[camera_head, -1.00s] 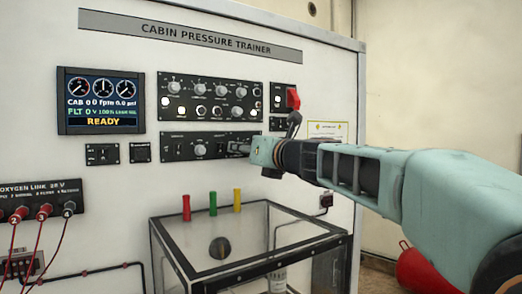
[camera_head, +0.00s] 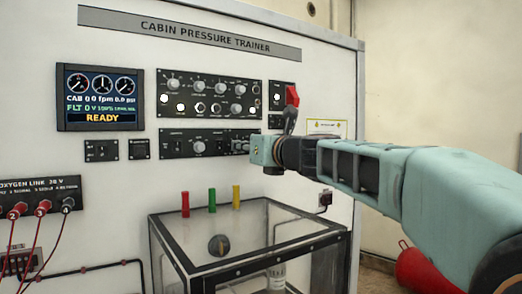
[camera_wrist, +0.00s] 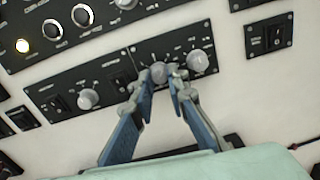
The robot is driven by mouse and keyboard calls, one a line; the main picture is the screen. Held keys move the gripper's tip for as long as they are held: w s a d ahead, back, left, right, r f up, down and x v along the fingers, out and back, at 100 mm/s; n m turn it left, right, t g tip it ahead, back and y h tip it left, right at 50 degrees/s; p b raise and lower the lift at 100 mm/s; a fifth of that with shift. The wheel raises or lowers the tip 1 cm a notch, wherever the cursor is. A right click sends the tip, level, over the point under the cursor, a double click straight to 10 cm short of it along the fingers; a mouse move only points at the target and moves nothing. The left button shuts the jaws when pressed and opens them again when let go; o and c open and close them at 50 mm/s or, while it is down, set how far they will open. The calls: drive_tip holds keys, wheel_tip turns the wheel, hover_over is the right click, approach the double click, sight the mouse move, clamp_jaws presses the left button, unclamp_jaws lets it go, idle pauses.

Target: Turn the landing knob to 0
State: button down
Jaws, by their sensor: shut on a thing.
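My gripper (camera_wrist: 161,80) is shut on a grey round knob (camera_wrist: 159,71) on the lower black control panel (camera_wrist: 60,83). One finger lies on each side of the knob. A second grey knob (camera_wrist: 197,61) sits just right of the fingers, and a third (camera_wrist: 88,98) is at the panel's left. The labels are too blurred to read, so I cannot tell which knob is the landing knob or where its pointer stands. In the head view my gripper (camera_head: 246,146) reaches the right end of the same panel (camera_head: 180,145) and partly hides it.
Above is a panel of several knobs and lights (camera_head: 210,95). A red-handled lever (camera_head: 291,96) stands just above my wrist. The display (camera_head: 101,97) reads READY. A clear-topped box (camera_head: 245,235) stands below, with coloured posts behind it.

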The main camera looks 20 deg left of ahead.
drive_tip(key=n+b, duration=0.5)
drive_tip(key=n, duration=0.8)
drive_tip(key=n+b, duration=0.6)
drive_tip(key=n, duration=0.7)
drive_tip(key=shift+w+d+r+g+y, duration=0.1)
drive_tip(key=shift+w+g+y, duration=0.05)
drive_tip(key=shift+g+y, duration=0.2)
drive_tip(key=c, duration=1.9)
unclamp_jaws()
drive_tip(key=v, duration=1.2)
